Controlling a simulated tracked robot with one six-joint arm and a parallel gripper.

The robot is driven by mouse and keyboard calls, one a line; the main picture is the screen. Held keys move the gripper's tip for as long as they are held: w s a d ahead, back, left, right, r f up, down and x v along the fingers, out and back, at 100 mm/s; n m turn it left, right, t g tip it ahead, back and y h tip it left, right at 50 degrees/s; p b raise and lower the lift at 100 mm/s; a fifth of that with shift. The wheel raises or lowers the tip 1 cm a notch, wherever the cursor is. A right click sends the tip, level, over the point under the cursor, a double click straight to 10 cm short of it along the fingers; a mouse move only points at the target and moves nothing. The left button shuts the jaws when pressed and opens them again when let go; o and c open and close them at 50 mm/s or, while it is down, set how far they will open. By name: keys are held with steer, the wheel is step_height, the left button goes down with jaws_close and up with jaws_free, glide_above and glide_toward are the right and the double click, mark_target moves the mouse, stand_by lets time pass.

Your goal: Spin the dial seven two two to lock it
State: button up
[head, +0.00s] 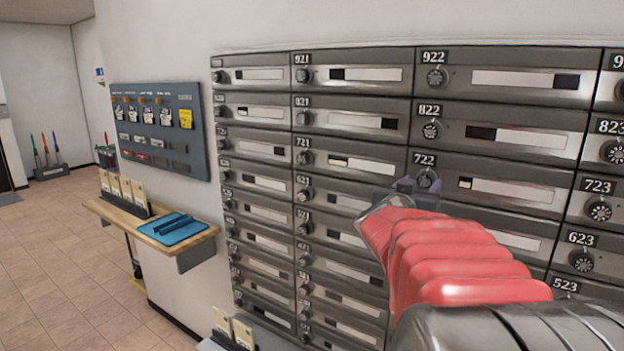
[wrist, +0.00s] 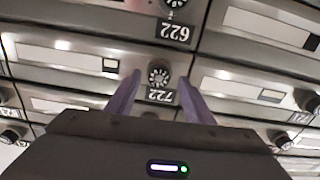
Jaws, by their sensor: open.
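The dial of box 722 (head: 427,178) is a round black knob with pale markings, under the label 722 (head: 424,160) in the head view. In the wrist view, which is upside down, the dial (wrist: 158,73) shows between the two purple-grey fingertips of my open gripper (wrist: 158,78). A gap shows on each side of the dial, and the fingers do not appear closed on it. The door of box 722 (head: 505,185) looks flush with the bank.
Other dials are close by: 822 (head: 431,130) above and 723 (head: 598,210) to the right. In the wrist view the 622 label (wrist: 175,32) is near. A wooden shelf (head: 130,222) with a blue tray (head: 174,229) stands at left. The tiled floor at left is open.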

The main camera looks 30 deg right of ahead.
steer(key=shift+w+d, duration=0.25)
steer(key=shift+d, duration=0.35)
steer(key=shift+c, duration=0.2)
